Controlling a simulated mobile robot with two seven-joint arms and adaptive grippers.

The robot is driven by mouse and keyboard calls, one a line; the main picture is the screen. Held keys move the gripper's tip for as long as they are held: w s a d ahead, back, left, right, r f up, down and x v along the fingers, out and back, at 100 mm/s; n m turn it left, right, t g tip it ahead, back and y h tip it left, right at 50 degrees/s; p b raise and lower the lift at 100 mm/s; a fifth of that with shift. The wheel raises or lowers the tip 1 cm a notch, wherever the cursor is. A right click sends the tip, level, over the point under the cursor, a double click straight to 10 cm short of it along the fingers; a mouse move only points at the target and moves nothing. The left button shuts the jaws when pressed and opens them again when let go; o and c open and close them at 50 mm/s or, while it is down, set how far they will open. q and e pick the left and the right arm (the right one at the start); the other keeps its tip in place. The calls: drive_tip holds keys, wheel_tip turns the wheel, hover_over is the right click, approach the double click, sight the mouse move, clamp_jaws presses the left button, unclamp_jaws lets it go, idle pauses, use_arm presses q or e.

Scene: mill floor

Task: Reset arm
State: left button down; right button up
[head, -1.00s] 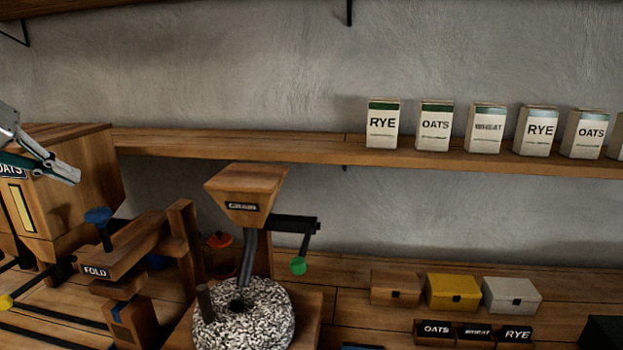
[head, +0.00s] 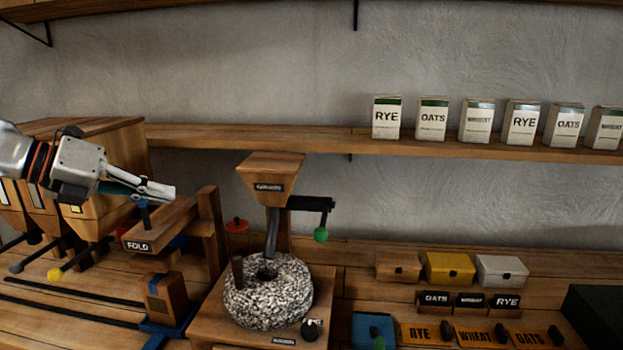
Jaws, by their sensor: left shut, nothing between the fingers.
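My left gripper (head: 168,192) comes in from the left in the head view. It is shut and empty, pointing right, and it overlaps the top of the wooden FOLD press (head: 160,228) in the picture. I cannot tell whether it touches the press. Part of a blue knob on the press shows just below the fingers. My right gripper is not in view.
A grain mill with a wooden hopper (head: 270,170) and speckled millstone (head: 268,290) stands right of the press. Wooden bins (head: 118,150) stand at the left. Several labelled boxes line the shelf (head: 260,138). Small chests, including a yellow one (head: 450,268), sit on the bench.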

use_arm(q)
drive_tip(key=s+d+t+h, duration=0.25)
drive_tip(key=d+h, duration=0.65)
drive_tip(key=d, duration=0.7)
drive_tip(key=s+a+f+n+t+y, duration=0.1)
drive_tip(key=a+f+n+t+y, duration=0.3)
drive_tip(key=a+f+n+y, duration=0.7)
drive_tip(key=s+a+f+n+t+y, duration=0.1)
drive_tip(key=a+f+n+t+y, duration=0.55)
drive_tip(key=n, duration=0.75)
drive_tip(key=s+a+f+n+g+y, duration=0.25)
drive_tip(key=s+f+g, duration=0.45)
drive_tip(key=s+f, duration=0.5)
drive_tip(key=s+a+f+n+g+y, duration=0.25)
drive_tip(key=s+f+g, duration=0.55)
drive_tip(key=f, duration=0.5)
drive_tip(key=d+f+n+t+h, duration=0.2)
drive_tip(key=d+f+t+h, duration=0.2)
drive_tip(key=d+f, duration=1)
wheel_tip(320, 180, down, 3)
drive_tip(key=shift+s+d+f+h, duration=0.1)
drive_tip(key=shift+s+d+h, duration=0.3)
drive_tip(key=shift+h, duration=0.75)
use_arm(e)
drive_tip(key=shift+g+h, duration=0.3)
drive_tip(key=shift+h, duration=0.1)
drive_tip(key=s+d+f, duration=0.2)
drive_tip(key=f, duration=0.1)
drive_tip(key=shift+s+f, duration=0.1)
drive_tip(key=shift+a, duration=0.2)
